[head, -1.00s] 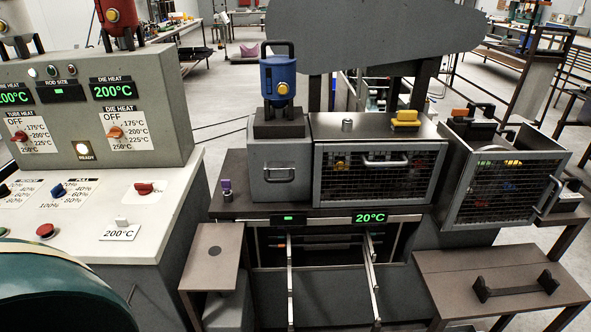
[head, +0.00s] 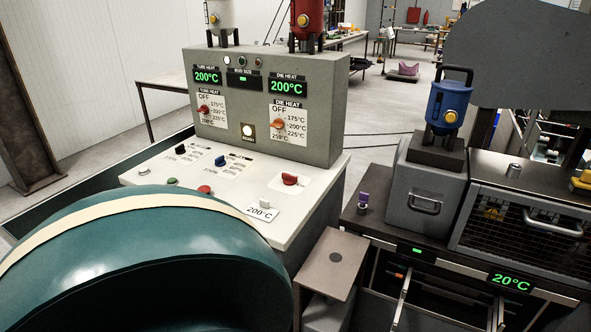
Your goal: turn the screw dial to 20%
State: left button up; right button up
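The sloped white console top (head: 325,180) holds the dials. A black dial (head: 180,149) sits at its left, next to a small printed percent scale, and appears to be the screw dial; its label is too small to read for certain. A blue dial (head: 220,160) with a similar scale is just to its right. The exact pointer settings are too small to tell. Neither of my grippers is in view.
A large teal rounded form, possibly part of me, covers the lower left and the console's front edge. A red switch (head: 290,179), a red button (head: 205,190) and a green button (head: 173,181) are near the dials. The grey upright panel (head: 320,125) stands behind.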

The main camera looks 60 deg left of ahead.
aim_at(180, 150)
jog(key=u, duration=2.3)
